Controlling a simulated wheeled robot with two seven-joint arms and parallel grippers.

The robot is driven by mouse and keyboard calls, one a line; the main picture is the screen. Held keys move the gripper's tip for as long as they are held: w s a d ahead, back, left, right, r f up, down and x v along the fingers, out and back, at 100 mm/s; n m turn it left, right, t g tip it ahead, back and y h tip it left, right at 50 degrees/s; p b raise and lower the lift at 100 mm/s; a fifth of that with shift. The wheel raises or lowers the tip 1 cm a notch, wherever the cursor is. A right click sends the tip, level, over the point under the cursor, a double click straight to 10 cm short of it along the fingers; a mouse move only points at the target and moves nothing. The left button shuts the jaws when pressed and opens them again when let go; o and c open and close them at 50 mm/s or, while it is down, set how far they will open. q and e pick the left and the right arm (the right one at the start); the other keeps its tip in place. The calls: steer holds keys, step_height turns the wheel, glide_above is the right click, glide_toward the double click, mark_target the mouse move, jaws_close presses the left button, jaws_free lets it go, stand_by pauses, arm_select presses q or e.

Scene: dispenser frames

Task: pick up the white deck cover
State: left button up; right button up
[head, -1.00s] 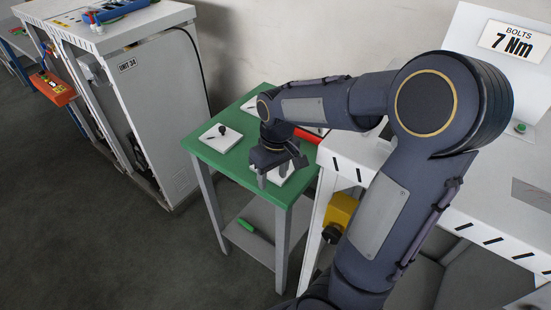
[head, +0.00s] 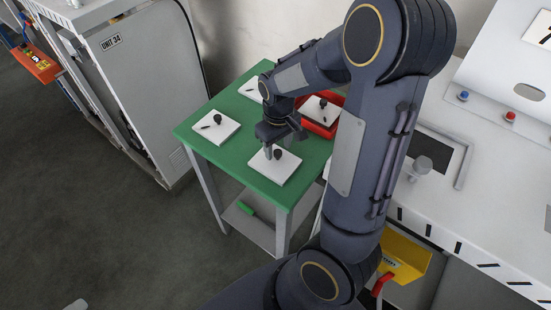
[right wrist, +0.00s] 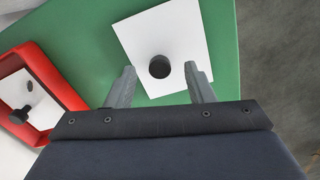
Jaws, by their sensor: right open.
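White square plates with black knobs lie on the green table; the task's deck cover appears to be one of these. The front plate (head: 283,174) is below my right gripper (head: 283,149), and this plate also shows in the right wrist view (right wrist: 190,30). My right gripper is open, its two fingers (right wrist: 160,72) on either side of the plate's black knob (right wrist: 159,67) in that view. I cannot tell the height gap, and no grip is visible. Another plate (head: 208,130) lies at the left. My left gripper is not in view.
A red tray (head: 333,131) on the green table (head: 237,165) holds another white plate (head: 320,105). A further plate (head: 250,92) lies at the back, partly hidden by my arm. A grey cabinet stands left, a white workbench (head: 480,200) right.

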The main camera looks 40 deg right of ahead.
steer(key=shift+f, duration=1.2)
jaws_close()
steer(key=shift+r, duration=0.2)
